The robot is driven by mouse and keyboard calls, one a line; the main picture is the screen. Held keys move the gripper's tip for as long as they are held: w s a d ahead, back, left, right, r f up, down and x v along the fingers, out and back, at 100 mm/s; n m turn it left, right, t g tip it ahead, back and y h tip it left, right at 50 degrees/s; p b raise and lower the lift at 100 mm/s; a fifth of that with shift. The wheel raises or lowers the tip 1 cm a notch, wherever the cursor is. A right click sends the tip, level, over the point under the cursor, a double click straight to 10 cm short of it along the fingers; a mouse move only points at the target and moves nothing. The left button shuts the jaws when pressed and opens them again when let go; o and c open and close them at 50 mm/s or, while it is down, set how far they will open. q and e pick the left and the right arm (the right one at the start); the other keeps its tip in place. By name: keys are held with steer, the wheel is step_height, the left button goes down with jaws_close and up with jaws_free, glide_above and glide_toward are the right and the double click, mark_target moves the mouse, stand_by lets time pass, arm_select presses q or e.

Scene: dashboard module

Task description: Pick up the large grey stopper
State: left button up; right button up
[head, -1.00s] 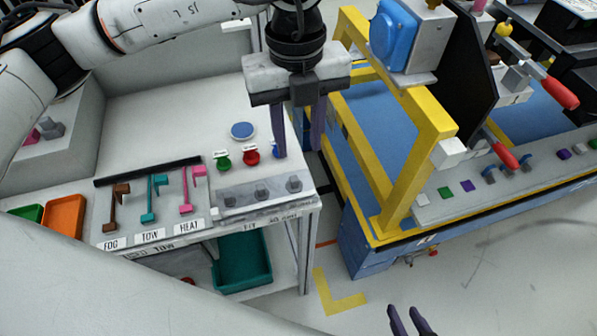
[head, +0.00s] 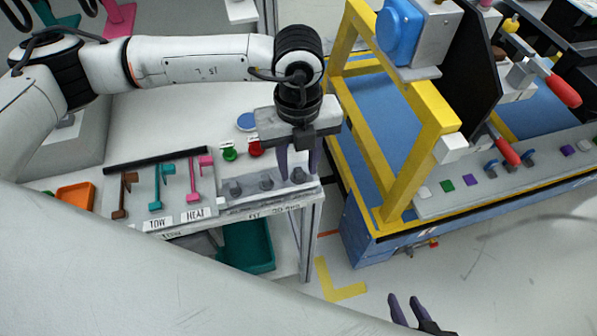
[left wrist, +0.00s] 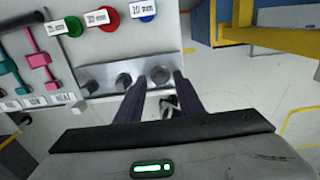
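Three grey stoppers stand in a row on a grey metal strip at the near edge of the white table. The rightmost, which looks slightly the largest, is the large grey stopper (head: 299,174); it also shows in the left wrist view (left wrist: 160,75). My left gripper (head: 298,170) points down over it, open, with one dark finger on each side. In the left wrist view its fingertips (left wrist: 159,78) flank the stopper, with gaps visible. I cannot tell whether either finger touches it. My right gripper (head: 405,300) is open and empty at the bottom of the head view.
Green and red round pieces (head: 255,148) lie behind the strip. Brown, teal and pink levers (head: 161,187) are at left. A yellow frame (head: 418,160) rises to the right.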

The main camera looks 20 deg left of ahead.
arm_select(q)
jaws_close()
